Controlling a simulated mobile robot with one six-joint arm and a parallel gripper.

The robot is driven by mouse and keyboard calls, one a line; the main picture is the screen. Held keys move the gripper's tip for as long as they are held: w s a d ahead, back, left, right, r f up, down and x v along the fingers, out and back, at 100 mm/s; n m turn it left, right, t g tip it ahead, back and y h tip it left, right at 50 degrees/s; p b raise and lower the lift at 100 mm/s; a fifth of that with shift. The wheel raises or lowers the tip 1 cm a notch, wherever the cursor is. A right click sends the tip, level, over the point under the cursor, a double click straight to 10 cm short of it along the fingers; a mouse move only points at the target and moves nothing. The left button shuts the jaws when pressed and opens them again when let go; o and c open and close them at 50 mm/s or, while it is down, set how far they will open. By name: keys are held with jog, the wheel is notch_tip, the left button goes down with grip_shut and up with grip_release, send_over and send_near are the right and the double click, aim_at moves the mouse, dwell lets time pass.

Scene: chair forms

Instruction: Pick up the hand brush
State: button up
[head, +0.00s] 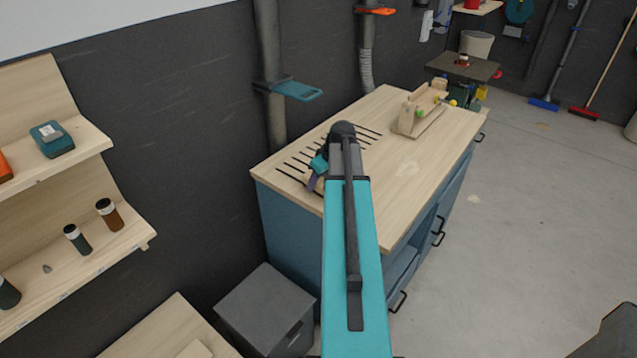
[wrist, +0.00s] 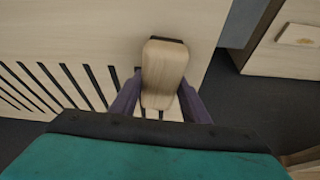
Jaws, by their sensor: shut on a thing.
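The hand brush (wrist: 163,75) shows in the wrist view as a pale wooden block with a dark edge at its far end. It sits between the two purple fingers of my gripper (wrist: 160,103), which is shut on it. The slotted wooden worktop lies behind and below it; I cannot tell whether the brush touches the worktop. In the head view my gripper (head: 313,181) is over the slotted left part of the workbench, and my arm hides most of the brush there.
The workbench (head: 375,111) has a light wooden top and blue cabinets. A wooden fixture (head: 420,112) stands at its far right. A grey box (head: 266,305) is at its near left. Shelves with jars (head: 78,240) are on the left.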

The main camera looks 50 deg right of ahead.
jog(key=shift+r, duration=0.15)
jog(key=shift+r+b, duration=0.75)
jog(key=shift+r, duration=1.05)
jog(key=s+a+b, duration=0.1)
jog(key=s, duration=0.3)
jog(key=s+a+b, duration=0.1)
jog(key=s+b, duration=0.1)
jog(key=s, duration=0.3)
jog(key=s+a+r+b, duration=0.1)
jog(key=s, duration=0.4)
jog(key=shift+s+a+r, duration=0.1)
jog(key=shift+a, duration=0.25)
jog(key=shift+s+a+r+b, duration=0.2)
jog(key=shift+s+b, duration=0.25)
jog(key=shift+s, duration=0.2)
